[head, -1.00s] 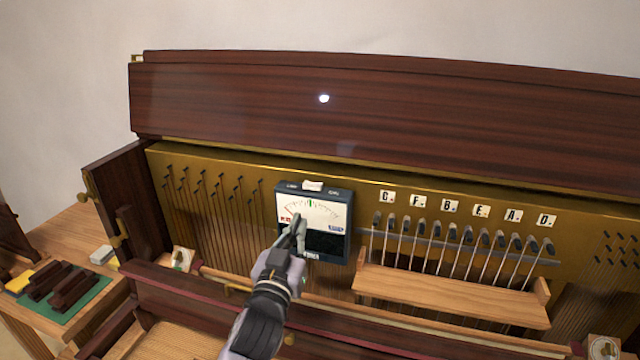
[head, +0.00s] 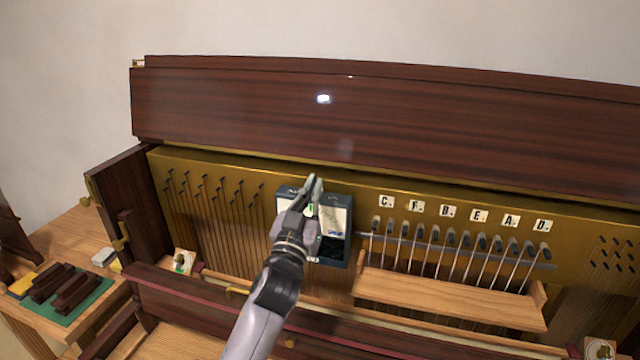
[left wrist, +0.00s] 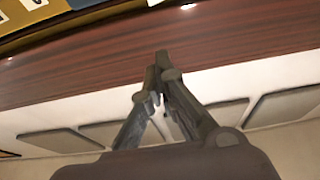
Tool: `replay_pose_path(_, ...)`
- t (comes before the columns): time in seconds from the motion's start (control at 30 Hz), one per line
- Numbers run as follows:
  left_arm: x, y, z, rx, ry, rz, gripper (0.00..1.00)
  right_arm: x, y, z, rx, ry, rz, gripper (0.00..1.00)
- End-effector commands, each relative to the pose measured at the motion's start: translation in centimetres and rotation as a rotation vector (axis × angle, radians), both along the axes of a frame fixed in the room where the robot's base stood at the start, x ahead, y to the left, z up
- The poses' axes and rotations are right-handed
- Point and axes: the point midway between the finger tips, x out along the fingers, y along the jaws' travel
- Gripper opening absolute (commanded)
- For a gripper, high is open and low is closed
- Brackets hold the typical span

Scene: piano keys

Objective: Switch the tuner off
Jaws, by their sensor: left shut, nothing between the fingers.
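The tuner (head: 338,248) is a dark box with a white needle dial, fixed on the gold panel inside the open piano. My left gripper (head: 314,181) is in front of it, with its shut fingertips at the tuner's top edge. The gripper and wrist hide much of the dial and the white rocker switch on top. I cannot tell whether the fingertips touch the switch. The left wrist view shows the left fingers (left wrist: 160,62) closed together and empty. My right gripper is in neither view.
A row of black-tipped hammers (head: 465,238) stands right of the tuner behind a wooden shelf (head: 450,300). Letter tiles (head: 447,210) sit above them. At the left, a side table (head: 30,312) holds dark wooden blocks on a green mat (head: 88,308).

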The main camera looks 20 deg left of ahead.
Motion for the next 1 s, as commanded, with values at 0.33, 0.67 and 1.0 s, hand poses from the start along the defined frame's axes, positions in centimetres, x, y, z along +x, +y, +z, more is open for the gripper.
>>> replay_pose_path(0.33,4.5,0.2,-0.6,-0.006,0.007,0.000,0.00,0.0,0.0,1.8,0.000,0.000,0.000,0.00)
replay_pose_path(0.67,4.5,0.2,-2.5,-0.001,0.001,0.000,0.00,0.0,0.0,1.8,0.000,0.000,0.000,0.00)
replay_pose_path(1.0,4.5,0.2,-2.9,0.026,0.003,0.000,0.00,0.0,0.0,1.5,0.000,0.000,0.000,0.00)
